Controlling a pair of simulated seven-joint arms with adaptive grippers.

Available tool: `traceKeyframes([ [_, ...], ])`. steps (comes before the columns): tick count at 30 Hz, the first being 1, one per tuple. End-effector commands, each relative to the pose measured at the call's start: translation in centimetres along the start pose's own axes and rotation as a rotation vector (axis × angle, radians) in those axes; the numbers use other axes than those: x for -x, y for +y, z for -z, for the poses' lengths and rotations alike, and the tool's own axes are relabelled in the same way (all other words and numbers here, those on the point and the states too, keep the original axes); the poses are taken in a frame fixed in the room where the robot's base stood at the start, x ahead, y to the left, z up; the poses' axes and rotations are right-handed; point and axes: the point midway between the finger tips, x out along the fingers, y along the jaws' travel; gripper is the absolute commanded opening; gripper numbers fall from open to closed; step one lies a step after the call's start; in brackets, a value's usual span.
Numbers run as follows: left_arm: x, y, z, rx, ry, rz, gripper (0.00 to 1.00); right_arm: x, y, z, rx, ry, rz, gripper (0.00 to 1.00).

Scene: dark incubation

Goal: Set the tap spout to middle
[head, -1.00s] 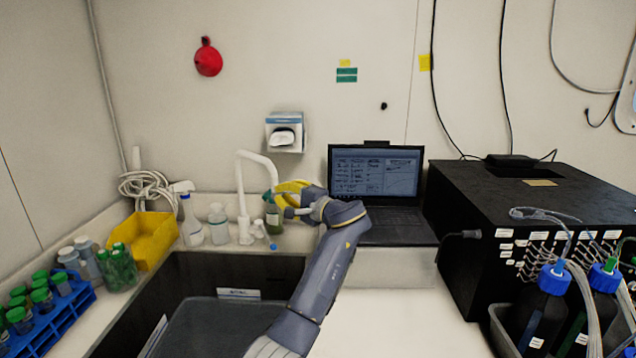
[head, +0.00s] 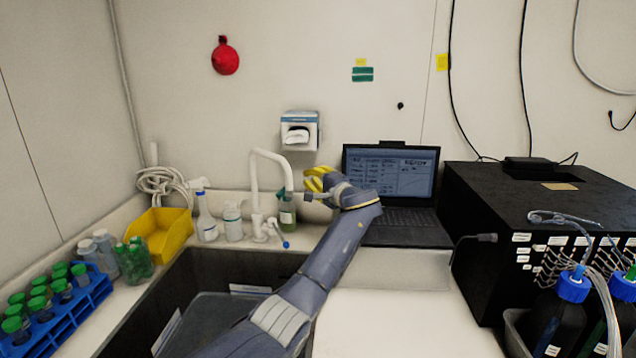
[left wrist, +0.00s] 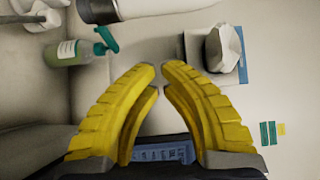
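The white tap spout (head: 268,153) rises behind the sink, arches over and points to the right in the head view, its outlet in front of a green-liquid bottle. The tap base (head: 260,230) has a lever with a blue tip (head: 285,243). My left gripper (head: 308,183), with yellow fingers, is just right of the spout's outlet. In the left wrist view its fingertips (left wrist: 158,70) stand a narrow gap apart with nothing between them. A pale tube at that view's top edge (left wrist: 150,8) looks like the spout's end, outside the fingers. My right gripper is out of view.
The green-liquid bottle (head: 287,213) stands close behind the spout; it also shows in the left wrist view (left wrist: 72,53). White bottles (head: 207,222) stand left of the tap. The dark sink (head: 215,268) lies in front. A laptop (head: 392,180) is on the right.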

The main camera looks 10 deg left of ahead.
Motion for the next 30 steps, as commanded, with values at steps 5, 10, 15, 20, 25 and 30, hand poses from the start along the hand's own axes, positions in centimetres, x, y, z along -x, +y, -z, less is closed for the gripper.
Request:
traceKeyframes([
  [5, -1.0, 0.1, -0.3, 0.001, 0.000, -0.001, 0.00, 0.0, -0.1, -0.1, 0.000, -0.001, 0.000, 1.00],
  [10, -0.7, 0.1, -1.3, 0.002, 0.000, 0.000, 0.00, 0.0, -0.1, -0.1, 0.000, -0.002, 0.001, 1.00],
  [15, -0.3, 0.1, -2.3, 0.002, 0.000, 0.000, 0.00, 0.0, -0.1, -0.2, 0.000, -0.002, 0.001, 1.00],
  [20, -0.1, 0.1, -3.2, 0.001, 0.000, 0.000, 0.00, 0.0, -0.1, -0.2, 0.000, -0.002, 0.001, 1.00],
  [25, 0.1, 0.1, -3.7, 0.000, -0.001, -0.001, 0.00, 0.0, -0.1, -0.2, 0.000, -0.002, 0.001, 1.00],
  [30, 0.2, 0.1, -3.8, 0.000, -0.001, -0.001, 0.00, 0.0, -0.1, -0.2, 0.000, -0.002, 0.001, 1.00],
])
